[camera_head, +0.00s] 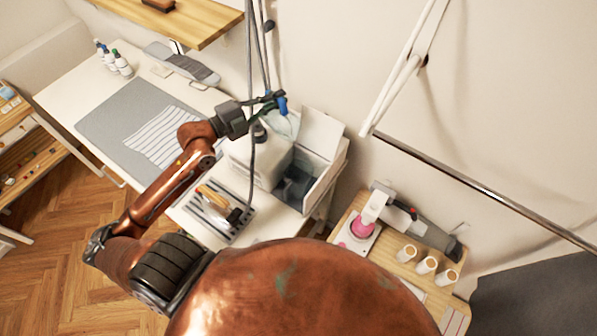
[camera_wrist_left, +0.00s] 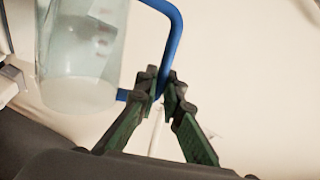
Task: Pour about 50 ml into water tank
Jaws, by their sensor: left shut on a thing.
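My left gripper (camera_head: 270,99) is shut on the blue handle (camera_head: 282,106) of a clear measuring jug (camera_head: 288,125). In the left wrist view the fingers (camera_wrist_left: 161,88) close on the lower part of the handle (camera_wrist_left: 174,40), beside the jug (camera_wrist_left: 85,45). The jug has faint red marks; its liquid level is not clear. It is above a white container (camera_head: 255,160) with a dark cap (camera_head: 260,132) and an open white box (camera_head: 318,172) with a dark inside. Which of these is the water tank is not certain. My right gripper is not in view.
An iron (camera_head: 217,197) rests on a striped pad (camera_head: 215,222) in front of the container. A grey mat (camera_head: 115,108) with striped cloth and several bottles are left on the table. Grey hoses (camera_head: 251,60) hang close to the gripper. A side table holds a sewing machine (camera_head: 372,212) and thread spools.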

